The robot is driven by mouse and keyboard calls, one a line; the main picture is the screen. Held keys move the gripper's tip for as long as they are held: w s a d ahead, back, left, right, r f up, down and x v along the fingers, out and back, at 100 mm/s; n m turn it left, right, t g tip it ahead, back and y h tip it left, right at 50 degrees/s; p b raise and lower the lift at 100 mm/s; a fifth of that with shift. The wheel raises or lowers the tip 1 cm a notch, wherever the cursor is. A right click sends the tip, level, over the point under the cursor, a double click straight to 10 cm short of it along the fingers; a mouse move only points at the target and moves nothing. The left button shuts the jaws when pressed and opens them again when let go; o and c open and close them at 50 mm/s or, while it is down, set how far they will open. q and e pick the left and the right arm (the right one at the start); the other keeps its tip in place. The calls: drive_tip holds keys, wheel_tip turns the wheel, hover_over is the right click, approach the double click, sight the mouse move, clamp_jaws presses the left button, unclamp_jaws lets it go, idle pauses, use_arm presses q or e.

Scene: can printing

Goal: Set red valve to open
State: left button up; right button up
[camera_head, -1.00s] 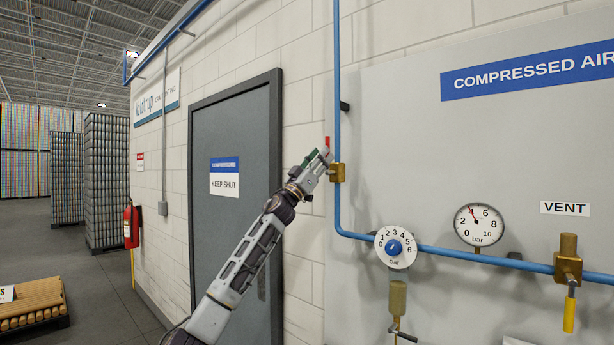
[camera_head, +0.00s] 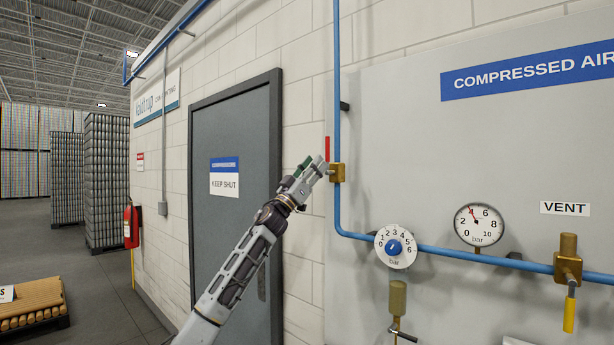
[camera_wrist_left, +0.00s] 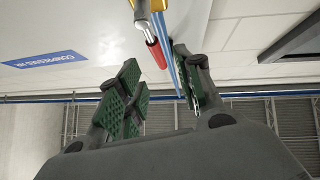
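The red valve handle (camera_head: 327,148) stands upright, in line with the blue pipe, above its brass valve body (camera_head: 337,172). In the left wrist view the red handle (camera_wrist_left: 155,51) shows beyond and between the fingertips, with a silver stem and a yellow brass part above it. My left gripper (camera_head: 314,164) is just left of and slightly below the handle, with a small gap visible between them. Its green-padded fingers are spread apart in the left wrist view (camera_wrist_left: 158,62), with nothing held. My right gripper is not in view.
The blue pipe (camera_head: 337,100) runs down the wall and turns right past a regulator dial (camera_head: 395,247), a pressure gauge (camera_head: 479,225) and a vent valve (camera_head: 568,262). A grey door (camera_head: 235,135) stands behind my left arm. A fire extinguisher (camera_head: 131,225) hangs farther left.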

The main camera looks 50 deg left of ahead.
use_arm(q)
drive_tip(key=shift+v, duration=1.85)
